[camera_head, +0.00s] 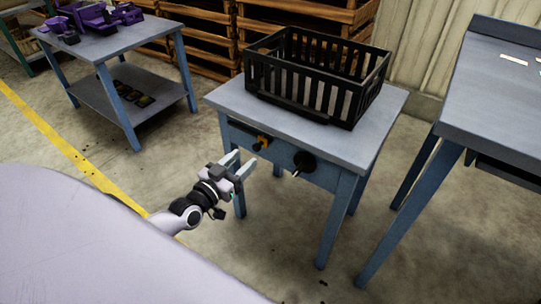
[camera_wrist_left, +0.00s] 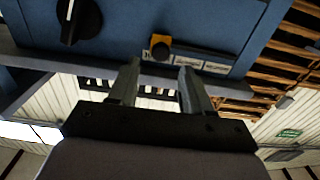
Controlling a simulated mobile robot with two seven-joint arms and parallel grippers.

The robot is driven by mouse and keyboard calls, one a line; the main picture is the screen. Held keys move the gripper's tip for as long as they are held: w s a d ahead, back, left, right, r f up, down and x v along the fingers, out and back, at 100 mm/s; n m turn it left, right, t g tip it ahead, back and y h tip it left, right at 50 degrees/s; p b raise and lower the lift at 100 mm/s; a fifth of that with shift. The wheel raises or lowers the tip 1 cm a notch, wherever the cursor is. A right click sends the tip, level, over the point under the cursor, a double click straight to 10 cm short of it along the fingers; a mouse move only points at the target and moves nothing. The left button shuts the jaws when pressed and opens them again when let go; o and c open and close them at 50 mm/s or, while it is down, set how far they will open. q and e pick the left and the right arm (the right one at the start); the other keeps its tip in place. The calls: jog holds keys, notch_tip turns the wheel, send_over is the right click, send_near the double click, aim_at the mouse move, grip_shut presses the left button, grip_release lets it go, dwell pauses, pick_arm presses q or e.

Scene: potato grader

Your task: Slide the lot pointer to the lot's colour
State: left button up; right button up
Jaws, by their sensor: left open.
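The lot pointer (camera_head: 262,139) is a small orange-yellow slider on the blue front of the table, at the right end of a dark strip in the head view. In the left wrist view the pointer (camera_wrist_left: 160,46) sits at the left end of a strip of white labels (camera_wrist_left: 216,66), whose print is too small to read. My left gripper (camera_head: 245,160) is open and empty, in front of the panel and just below the pointer in the head view. In the left wrist view its fingertips (camera_wrist_left: 158,68) lie either side of the pointer's line, apart from it. My right gripper is not in view.
A black rotary knob (camera_head: 303,162) sits right of the pointer on the same panel. A black slatted crate (camera_head: 310,100) stands on the tabletop (camera_head: 228,97). A grey bench (camera_head: 480,95) is at the right, and a table with purple bins (camera_head: 100,17) at the back left.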

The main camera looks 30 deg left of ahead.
aim_at(255, 149)
pick_arm(q)
jog(key=shift+w+d+b, duration=0.15)
jog(key=shift+w+b, duration=0.4)
jog(key=shift+w, duration=1.2)
jog(key=shift+w+d+b, duration=0.1)
jog(key=shift+w+b, duration=0.45)
jog(key=shift+w, duration=1.2)
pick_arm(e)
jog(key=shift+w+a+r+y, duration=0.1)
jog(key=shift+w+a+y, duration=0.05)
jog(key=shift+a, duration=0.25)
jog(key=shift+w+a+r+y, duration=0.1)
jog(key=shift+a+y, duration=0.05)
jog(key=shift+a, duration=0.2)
